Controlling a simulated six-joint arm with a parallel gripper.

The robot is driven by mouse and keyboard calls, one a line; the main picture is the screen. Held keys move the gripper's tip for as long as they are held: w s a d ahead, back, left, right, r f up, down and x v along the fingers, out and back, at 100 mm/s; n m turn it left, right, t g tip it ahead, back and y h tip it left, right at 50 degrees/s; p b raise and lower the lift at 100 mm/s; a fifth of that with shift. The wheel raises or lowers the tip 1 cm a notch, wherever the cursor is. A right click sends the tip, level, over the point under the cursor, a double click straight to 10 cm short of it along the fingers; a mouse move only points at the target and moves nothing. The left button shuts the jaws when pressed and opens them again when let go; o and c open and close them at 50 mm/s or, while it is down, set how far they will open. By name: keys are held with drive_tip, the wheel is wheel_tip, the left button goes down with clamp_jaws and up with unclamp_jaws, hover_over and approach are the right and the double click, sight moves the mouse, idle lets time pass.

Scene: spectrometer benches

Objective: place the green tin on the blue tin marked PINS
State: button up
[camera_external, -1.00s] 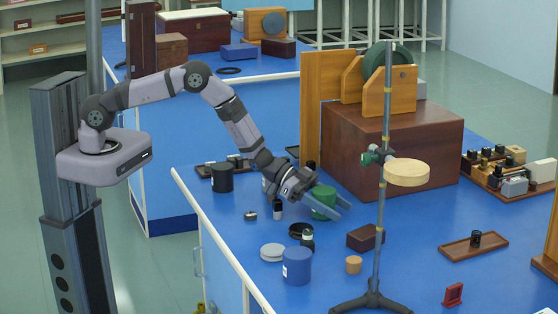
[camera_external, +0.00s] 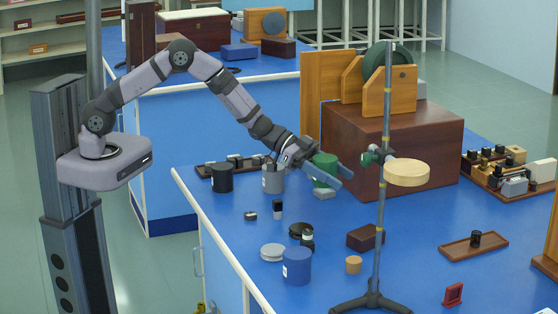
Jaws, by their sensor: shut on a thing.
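My gripper (camera_external: 340,171) is shut on the green tin (camera_external: 324,168) and holds it raised above the blue bench, left of the large brown box. A blue tin (camera_external: 297,267) stands upright near the front edge of the bench, below and to the left of my gripper in the picture. It has a small white label on its side; the writing is too small to read. Nothing sits on top of it. The blue tin and the green tin are well apart.
A grey tin (camera_external: 273,179) and a black tin (camera_external: 222,178) stand behind. A stand's tall rod (camera_external: 381,225) rises to the right.

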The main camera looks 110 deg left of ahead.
drive_tip(key=w+d+r+y, duration=0.1)
drive_tip(key=w+d+r, duration=0.45)
drive_tip(key=d, duration=0.25)
wheel_tip(320, 180, up, 2)
drive_tip(key=n, duration=0.1)
hover_over(297, 266)
drive_tip(key=w+a, duration=0.3)
wheel_tip(297, 266, down, 10)
drive_tip(key=shift+s+r, duration=0.2)
drive_tip(key=shift+s, duration=0.05)
drive_tip(key=shift+f, duration=0.1)
drive_tip(key=shift+f, duration=0.15)
drive_tip(key=o, duration=1.1)
drive_tip(key=shift+o, duration=0.2)
